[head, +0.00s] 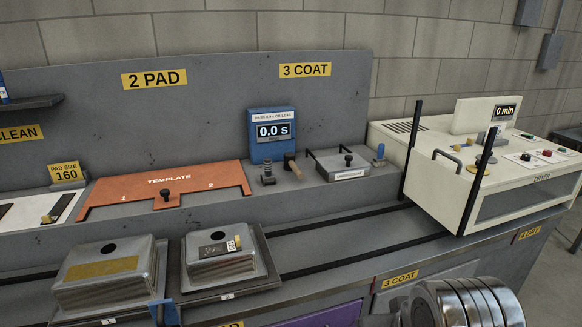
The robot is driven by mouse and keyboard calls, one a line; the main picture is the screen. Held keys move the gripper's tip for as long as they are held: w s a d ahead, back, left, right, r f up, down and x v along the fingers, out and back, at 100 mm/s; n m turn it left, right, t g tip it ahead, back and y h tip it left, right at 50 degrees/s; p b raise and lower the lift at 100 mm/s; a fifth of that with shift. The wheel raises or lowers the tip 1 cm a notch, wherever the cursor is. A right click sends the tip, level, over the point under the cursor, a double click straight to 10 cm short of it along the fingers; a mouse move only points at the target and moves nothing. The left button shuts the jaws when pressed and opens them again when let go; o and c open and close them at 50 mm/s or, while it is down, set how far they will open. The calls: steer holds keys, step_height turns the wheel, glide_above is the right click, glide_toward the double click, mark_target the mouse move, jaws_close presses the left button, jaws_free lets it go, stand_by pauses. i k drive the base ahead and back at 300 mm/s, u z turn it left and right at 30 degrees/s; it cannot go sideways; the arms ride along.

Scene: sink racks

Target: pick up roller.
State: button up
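A small tan, wooden-looking handled piece (292,164) stands on the grey bench ledge under the 3 COAT sign, right of the blue timer. It may be the roller, but it is too small to tell. A dark upright knob-like piece (268,173) stands just left of it. A blue-topped piece (380,155) stands further right, past a lidded metal tray. My gripper's fingers are not in view. A shiny ribbed metal part, perhaps of my arm, shows at the bottom right edge.
The blue timer (272,134) reads 0.0 s. The lidded metal tray (342,164) has a raised handle. Two metal blocks (105,275) (218,252) sit on plates in front. An orange template (165,190) lies left. A white dryer (500,165) with black posts stands right. Dark rails cross the bench.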

mark_target(268, 178)
steer(key=u, duration=0.05)
steer(key=i, duration=1.05)
steer(key=u, duration=0.5)
